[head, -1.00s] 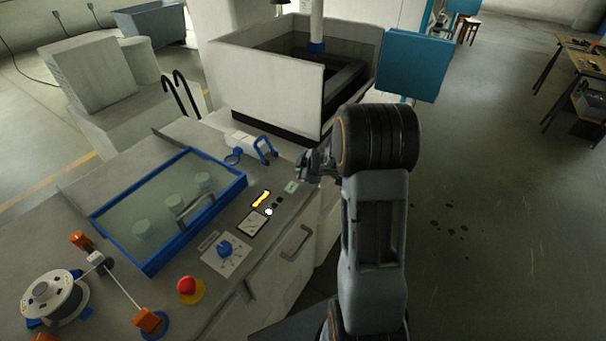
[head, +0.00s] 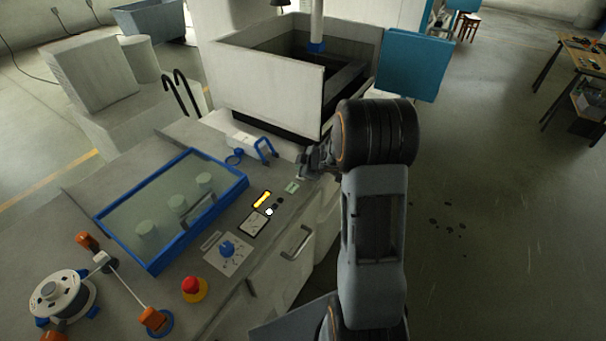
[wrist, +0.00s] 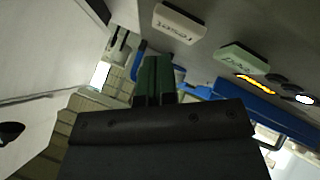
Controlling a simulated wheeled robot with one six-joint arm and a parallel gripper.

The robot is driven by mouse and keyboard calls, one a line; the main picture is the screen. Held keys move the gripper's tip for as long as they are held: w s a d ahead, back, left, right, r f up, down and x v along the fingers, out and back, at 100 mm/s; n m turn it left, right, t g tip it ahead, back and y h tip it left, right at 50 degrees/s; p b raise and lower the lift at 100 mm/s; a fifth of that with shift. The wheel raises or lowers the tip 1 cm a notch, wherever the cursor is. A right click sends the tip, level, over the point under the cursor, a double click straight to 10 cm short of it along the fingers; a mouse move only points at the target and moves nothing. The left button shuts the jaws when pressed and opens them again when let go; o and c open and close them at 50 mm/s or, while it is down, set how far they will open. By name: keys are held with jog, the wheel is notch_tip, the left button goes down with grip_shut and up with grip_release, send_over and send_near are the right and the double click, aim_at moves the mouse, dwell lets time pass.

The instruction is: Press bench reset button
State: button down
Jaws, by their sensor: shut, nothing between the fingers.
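In the wrist view a white block (wrist: 180,22), with upside-down lettering that seems to read "reset", sits on the bench panel above the fingertips. A pale green block (wrist: 242,58) with small lettering lies to its right; it also shows in the head view (head: 292,187). My gripper (wrist: 152,72) is shut and empty, its dark fingers apart from both blocks in the picture. In the head view my gripper (head: 308,168) is over the bench's right edge, just beyond the green block, and partly hides what lies beneath it.
A yellow lit strip (head: 262,199), a gauge (head: 254,222), a blue knob (head: 227,249) and a red mushroom button (head: 192,286) line the bench front. A blue-framed tray (head: 146,262) lies left. A grey tank (head: 268,84) stands behind. Open floor lies right.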

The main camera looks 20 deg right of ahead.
jog(key=shift+r+p, duration=2.45)
jog(key=shift+p, duration=0.05)
jog(key=shift+f, duration=0.1)
jog(key=d+m+h, duration=0.1)
jog(key=s+d+f+m+h, duration=0.1)
jog(key=d, duration=0.1)
jog(key=s+d+m+g+h, duration=0.1)
jog(key=shift+s+d+f, duration=0.2)
jog(key=shift+d+f, duration=0.05)
jog(key=shift+f, duration=0.15)
jog(key=s+r+m+g+h, duration=0.4)
jog(key=s+r+m, duration=0.15)
jog(key=s, duration=0.35)
jog(key=s+a+r+m+y+b, duration=0.1)
jog(key=s+a+r+m+y, duration=0.1)
jog(key=s+a+r, duration=0.3)
jog(key=s+a+r+m+t+y+b, duration=0.1)
jog(key=s+a+r+y, duration=0.1)
jog(key=s+a+r, duration=0.4)
jog(key=shift+s+a+m+y, duration=0.35)
jog(key=shift+s+a, duration=1.2)
jog(key=shift+a, duration=0.75)
